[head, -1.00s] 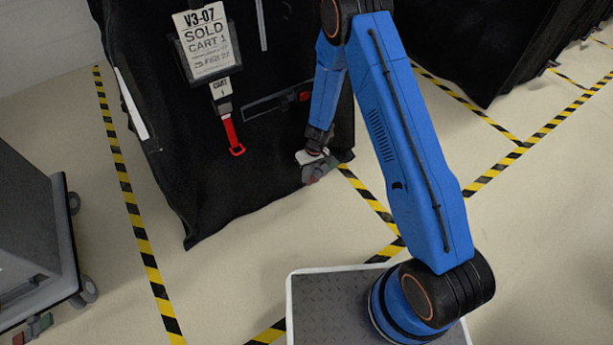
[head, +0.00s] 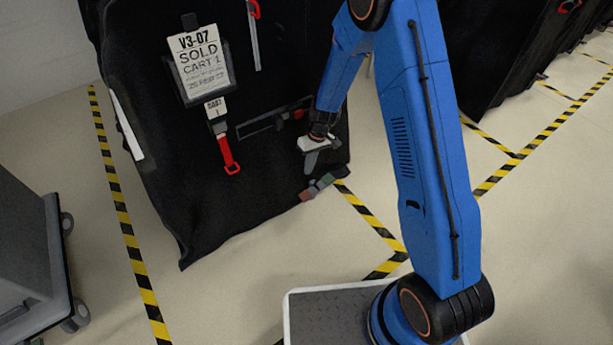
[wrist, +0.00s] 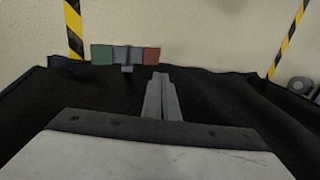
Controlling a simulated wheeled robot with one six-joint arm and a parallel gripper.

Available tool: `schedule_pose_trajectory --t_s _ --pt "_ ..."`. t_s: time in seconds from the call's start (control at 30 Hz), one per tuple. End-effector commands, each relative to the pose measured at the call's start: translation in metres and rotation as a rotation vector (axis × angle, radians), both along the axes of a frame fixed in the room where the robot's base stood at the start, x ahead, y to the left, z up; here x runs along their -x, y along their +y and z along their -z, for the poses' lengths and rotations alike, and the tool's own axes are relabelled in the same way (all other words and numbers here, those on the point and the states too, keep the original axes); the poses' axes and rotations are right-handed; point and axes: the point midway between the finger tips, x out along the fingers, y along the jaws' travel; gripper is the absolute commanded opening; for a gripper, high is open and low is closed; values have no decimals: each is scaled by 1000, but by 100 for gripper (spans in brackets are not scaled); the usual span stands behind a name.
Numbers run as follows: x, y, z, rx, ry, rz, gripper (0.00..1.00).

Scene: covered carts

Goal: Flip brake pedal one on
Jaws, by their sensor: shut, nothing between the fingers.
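The brake pedal (head: 322,185) of the cart labelled Cart 1 sticks out at the bottom edge of the black cover, near its right corner. It has a red end, a grey middle and a green end. In the wrist view the pedal (wrist: 126,54) lies beyond the fingers, green at left and red at right, with a small grey tab in the middle. I cannot tell which end is pressed down. My gripper (head: 309,168) is shut and empty, pointing down just above the pedal. In the wrist view my fingertips (wrist: 161,77) appear below the red end.
A grey cart (head: 30,230) stands at left, another covered cart (head: 465,50) at back right. Striped tape (head: 128,225) marks the floor. Floor in front is clear.

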Motion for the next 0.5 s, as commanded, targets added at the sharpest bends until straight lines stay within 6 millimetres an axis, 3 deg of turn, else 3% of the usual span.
schedule_pose_trajectory --t_s 0.2,0.5 --pt "-2 -4 -19 0 -1 0 0" --pt "-2 -4 -21 0 1 0 0"
